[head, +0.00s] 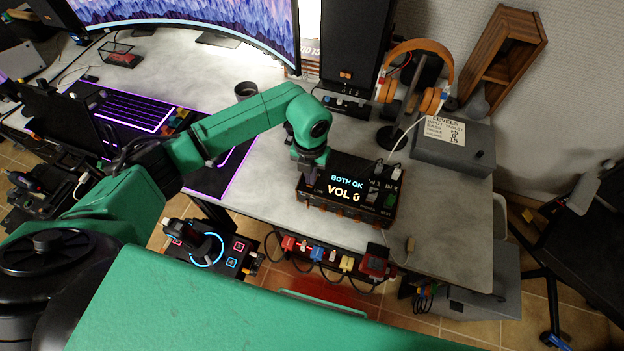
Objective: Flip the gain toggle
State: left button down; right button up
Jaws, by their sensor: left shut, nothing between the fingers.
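A small black audio box (346,207) stands near the front edge of the grey desk. Its lit screen (346,188) reads "BOTH OK" and "VOL 0". My left gripper (309,186) points down over the box's left end, with its fingers shut and empty. The gripper and wrist cover part of that end. I cannot make out the gain toggle; it is hidden or too small to tell. I cannot tell whether the fingertips touch the box. My right gripper is not in view.
Cables plug into the box's right side. Orange headphones (418,62) hang on a stand behind it. A grey case (453,148) with a "LEVELS" note stands to the right. A black speaker (352,40) and curved monitor (200,22) stand behind. Bare desk (440,225) lies right of the box.

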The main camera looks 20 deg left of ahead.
pick_arm(q)
jog(key=shift+f+b, duration=0.35)
jog(key=shift+f, duration=0.1)
jog(key=shift+s, duration=0.1)
jog(key=shift+r+p, duration=2.4)
jog(key=shift+r, duration=1.15)
jog(key=shift+f, duration=0.1)
